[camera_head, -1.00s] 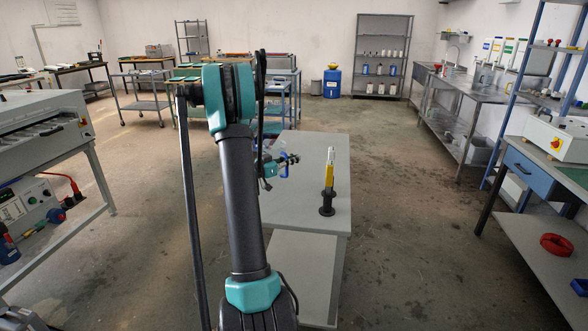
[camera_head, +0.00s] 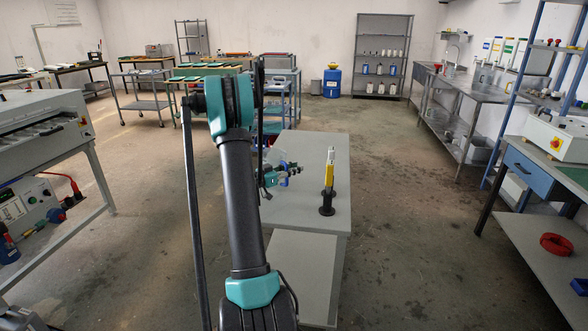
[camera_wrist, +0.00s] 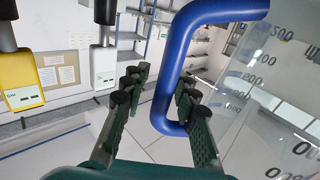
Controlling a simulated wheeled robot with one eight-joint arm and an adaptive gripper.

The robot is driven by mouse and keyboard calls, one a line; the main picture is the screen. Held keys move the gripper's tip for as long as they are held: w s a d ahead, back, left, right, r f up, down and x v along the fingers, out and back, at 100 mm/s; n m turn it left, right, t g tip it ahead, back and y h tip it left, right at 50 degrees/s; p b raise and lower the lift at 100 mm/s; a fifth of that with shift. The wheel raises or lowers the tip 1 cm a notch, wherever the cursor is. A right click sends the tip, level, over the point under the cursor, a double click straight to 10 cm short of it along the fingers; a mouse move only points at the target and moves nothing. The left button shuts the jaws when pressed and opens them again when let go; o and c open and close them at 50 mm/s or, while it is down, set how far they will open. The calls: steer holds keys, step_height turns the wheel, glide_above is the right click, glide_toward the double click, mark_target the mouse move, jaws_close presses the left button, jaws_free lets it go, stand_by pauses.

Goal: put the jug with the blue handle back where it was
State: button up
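The jug (camera_wrist: 245,115) is clear, with dark volume marks and a blue handle (camera_wrist: 165,85). It fills the right side of the wrist view. My gripper (camera_wrist: 157,95) is open there, its fingers spread apart. The handle's upright bar shows in the gap, close to the right finger, with clear space to the left finger. The handle's lower end passes behind the right finger. In the head view my gripper (camera_head: 296,169) is over the left part of the grey table, and the blue handle (camera_head: 284,181) shows beside it. My arm hides most of the jug.
A yellow-and-grey handheld device (camera_head: 329,168) stands upright on a black stand (camera_head: 327,204) on the grey table (camera_head: 308,210), right of my gripper. A second, white device (camera_wrist: 103,66) shows beside the yellow one in the wrist view. The table's front right area is bare.

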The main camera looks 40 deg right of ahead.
steer(key=shift+r, duration=0.15)
steer(key=a, duration=1.2)
steer(key=s+a+f+n+t+y, duration=0.1)
steer(key=s+a+f+n+y, duration=0.2)
steer(key=s+a+n+y, duration=0.3)
steer(key=s+a+f+n+t+y, duration=0.2)
steer(key=s+a+n+y, duration=0.4)
steer(key=a, duration=1.1)
steer(key=s+a+f+n+t+y, duration=0.2)
steer(key=s+a+n+y, duration=0.4)
steer(key=a, duration=0.6)
steer(key=shift+s+a+f+n, duration=0.3)
steer(key=shift+s+f, duration=0.25)
steer(key=shift+f, duration=0.35)
